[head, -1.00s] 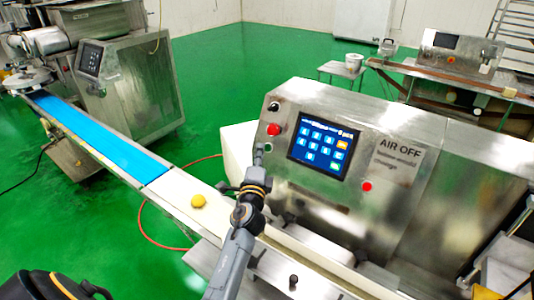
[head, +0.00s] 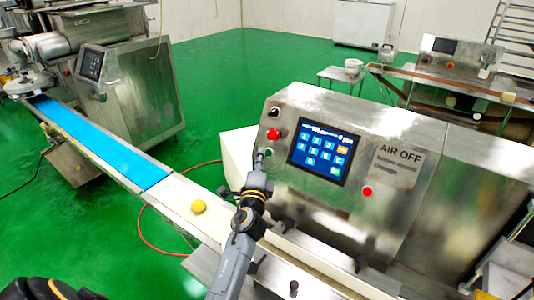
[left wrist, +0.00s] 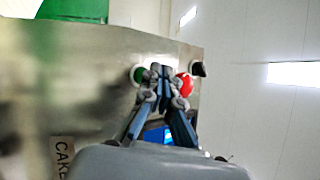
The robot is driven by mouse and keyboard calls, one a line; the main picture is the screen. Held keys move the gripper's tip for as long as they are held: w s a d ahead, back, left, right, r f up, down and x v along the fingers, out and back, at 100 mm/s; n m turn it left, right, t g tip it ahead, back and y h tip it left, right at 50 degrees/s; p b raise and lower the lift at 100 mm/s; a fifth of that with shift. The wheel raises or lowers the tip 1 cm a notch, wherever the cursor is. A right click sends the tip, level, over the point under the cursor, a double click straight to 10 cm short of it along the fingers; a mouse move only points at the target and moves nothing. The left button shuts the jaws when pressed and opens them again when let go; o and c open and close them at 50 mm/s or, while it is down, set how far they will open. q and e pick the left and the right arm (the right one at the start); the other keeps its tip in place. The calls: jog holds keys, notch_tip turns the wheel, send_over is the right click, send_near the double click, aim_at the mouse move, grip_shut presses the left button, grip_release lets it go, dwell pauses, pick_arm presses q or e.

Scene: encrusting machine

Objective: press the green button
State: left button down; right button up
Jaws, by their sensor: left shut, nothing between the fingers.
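The green button (head: 268,153) is on the left edge of the steel machine's front panel, below a red button (head: 274,134). It shows small and partly beside my fingertips in the head view. In the left wrist view the green button (left wrist: 139,75) is just left of my fingertips and the red button (left wrist: 185,85) just right of them. My left gripper (head: 259,158) is shut and empty, its tips close to the panel by the green button. I cannot tell whether they touch it.
A touchscreen (head: 320,152) and another red button (head: 367,191) are on the same panel. A black knob (left wrist: 199,69) sits beside the red button.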

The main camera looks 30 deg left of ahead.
dwell(0.5)
pick_arm(q)
jog(key=shift+w+f+b, duration=0.2)
jog(key=shift+w+b, duration=0.15)
jog(key=shift+w, duration=0.05)
